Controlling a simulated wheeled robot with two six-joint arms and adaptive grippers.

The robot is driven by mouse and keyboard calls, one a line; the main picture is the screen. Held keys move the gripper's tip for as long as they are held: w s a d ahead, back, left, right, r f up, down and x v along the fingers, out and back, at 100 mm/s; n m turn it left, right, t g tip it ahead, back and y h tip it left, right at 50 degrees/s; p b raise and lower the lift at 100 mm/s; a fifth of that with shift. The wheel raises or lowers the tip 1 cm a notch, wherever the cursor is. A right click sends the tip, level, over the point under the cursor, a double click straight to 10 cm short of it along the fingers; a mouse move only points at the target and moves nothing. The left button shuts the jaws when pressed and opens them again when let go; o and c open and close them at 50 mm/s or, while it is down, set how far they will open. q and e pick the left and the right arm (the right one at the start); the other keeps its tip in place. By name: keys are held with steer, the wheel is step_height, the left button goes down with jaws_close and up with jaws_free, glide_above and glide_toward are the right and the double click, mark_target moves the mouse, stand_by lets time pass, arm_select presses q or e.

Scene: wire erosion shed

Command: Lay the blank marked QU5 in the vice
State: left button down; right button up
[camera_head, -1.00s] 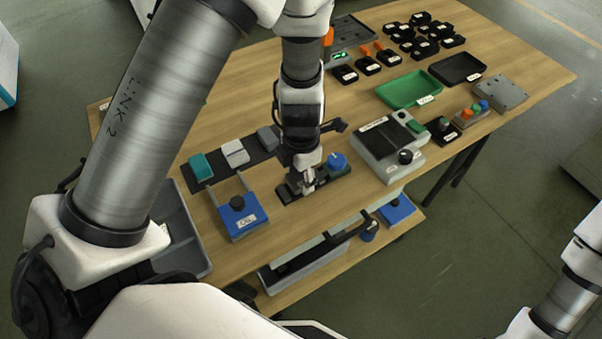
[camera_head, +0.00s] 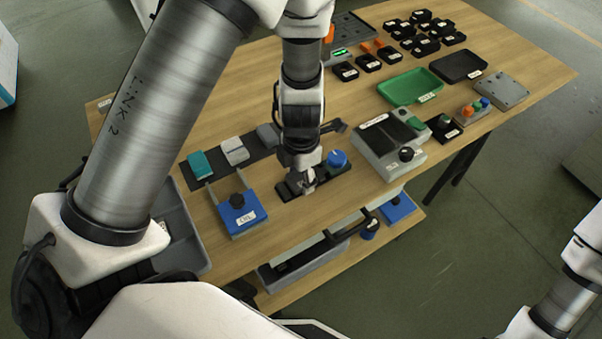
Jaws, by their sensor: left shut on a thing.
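My left gripper (camera_head: 307,182) points down over the near-left part of a dark vice-like fixture (camera_head: 285,191) with a blue knob (camera_head: 337,159). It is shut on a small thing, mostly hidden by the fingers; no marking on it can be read. I cannot tell whether that thing touches the fixture. A teal block (camera_head: 200,164), a light grey block (camera_head: 235,151) and a darker grey block (camera_head: 268,135) lie on a dark strip to the left. Their marks are not legible. My right gripper is outside the picture.
A blue box with a black knob (camera_head: 240,214) stands left of the fixture. A grey device (camera_head: 375,148) stands to its right. A green tray (camera_head: 411,87), a black tray (camera_head: 458,68) and several small black holders lie farther back. Bare wood lies around the fixture.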

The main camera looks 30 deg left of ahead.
arm_select(q)
steer(key=shift+f, duration=0.15)
steer(key=shift+c, duration=1.8)
jaws_free()
steer(key=o, duration=0.4)
steer(key=shift+c, duration=0.2)
step_height(320, 180, up, 7)
steer(key=p, duration=0.8)
